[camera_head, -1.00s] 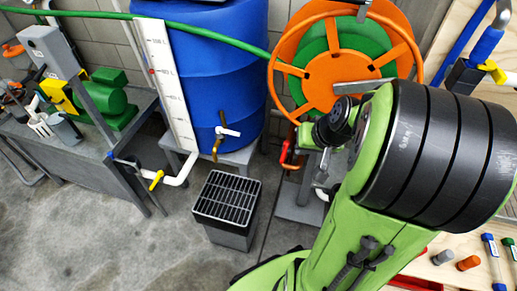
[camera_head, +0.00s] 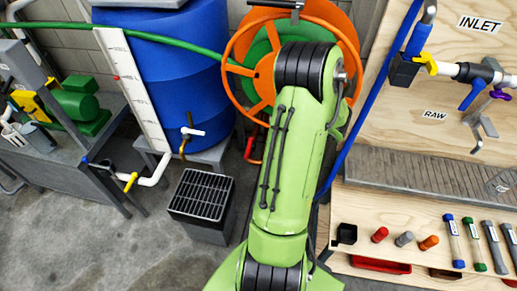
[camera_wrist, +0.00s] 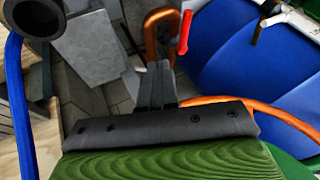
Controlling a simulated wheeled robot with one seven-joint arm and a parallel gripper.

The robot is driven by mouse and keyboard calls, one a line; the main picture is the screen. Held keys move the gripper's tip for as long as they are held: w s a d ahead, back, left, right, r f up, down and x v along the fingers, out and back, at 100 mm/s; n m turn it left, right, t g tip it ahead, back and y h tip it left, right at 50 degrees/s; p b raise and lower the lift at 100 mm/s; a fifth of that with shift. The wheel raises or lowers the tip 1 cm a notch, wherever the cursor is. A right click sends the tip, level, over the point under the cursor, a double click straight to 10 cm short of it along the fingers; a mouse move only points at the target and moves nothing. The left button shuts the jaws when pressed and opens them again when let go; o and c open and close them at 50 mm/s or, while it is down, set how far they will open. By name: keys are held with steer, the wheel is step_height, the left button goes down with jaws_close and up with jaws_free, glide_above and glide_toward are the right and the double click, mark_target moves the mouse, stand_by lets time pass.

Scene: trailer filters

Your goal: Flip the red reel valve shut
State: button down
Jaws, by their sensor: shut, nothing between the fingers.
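The red reel valve handle (camera_wrist: 185,32) shows in the wrist view as a narrow red lever, close to upright, beside a bent copper-orange pipe (camera_wrist: 161,22). In the head view the red handle (camera_head: 250,147) is a small patch left of my arm, below the hose reel (camera_head: 239,71). My gripper (camera_wrist: 158,68) is shut and empty in the wrist view. Its tips appear below and a little left of the handle, and I see no contact. In the head view my arm hides the gripper and part of the reel.
A blue barrel (camera_head: 165,80) stands left of the reel, with a small tap (camera_head: 190,132). A black grated bin (camera_head: 203,196) is on the floor in front. A blue pipe (camera_head: 365,105) and a wooden panel (camera_head: 400,120) are on the right. Bare floor lies at lower left.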

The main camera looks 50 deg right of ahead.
mark_target(249, 148)
steer(key=b+x, duration=0.2)
steer(key=x, duration=0.7)
steer(key=shift+s+f, duration=0.1)
steer(key=w, duration=0.2)
steer(key=w+a+f+b, duration=0.1)
steer(key=shift+w+a+f, duration=0.1)
steer(key=shift+w, duration=0.15)
steer(key=shift+w+a, duration=0.1)
steer(key=shift+w, duration=0.2)
